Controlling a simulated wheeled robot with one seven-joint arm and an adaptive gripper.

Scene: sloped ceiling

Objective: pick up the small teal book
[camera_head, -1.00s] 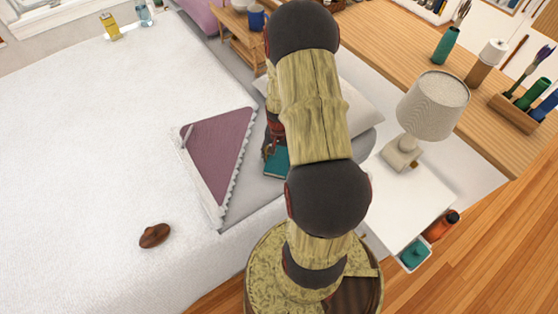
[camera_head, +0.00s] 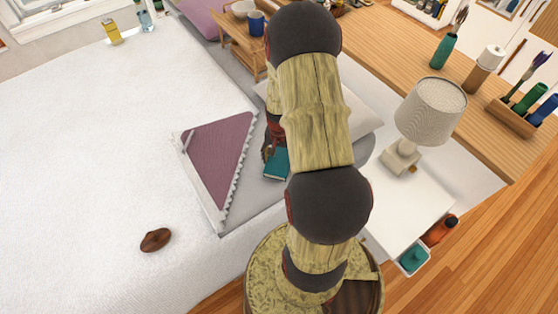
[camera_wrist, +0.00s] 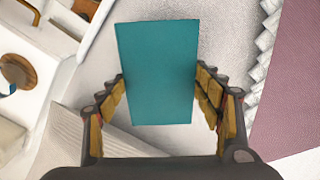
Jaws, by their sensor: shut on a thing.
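The small teal book (camera_wrist: 158,70) fills the middle of the wrist view, between the two fingers of my gripper (camera_wrist: 163,95). The yellow-padded fingers are shut on its left and right edges. In the head view, the teal book (camera_head: 276,165) shows only in part beside my arm, over the grey bedding near the purple folded cloth. My gripper (camera_head: 268,150) is mostly hidden behind my arm there. I cannot tell how far the book is above the bedding.
The purple folded cloth (camera_head: 217,148) lies left of the book on the white bed (camera_head: 90,160). A brown oval object (camera_head: 156,239) lies near the bed's front. A lamp (camera_head: 428,115) stands on the white nightstand (camera_head: 407,200) at right. A pillow (camera_head: 358,112) is behind my arm.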

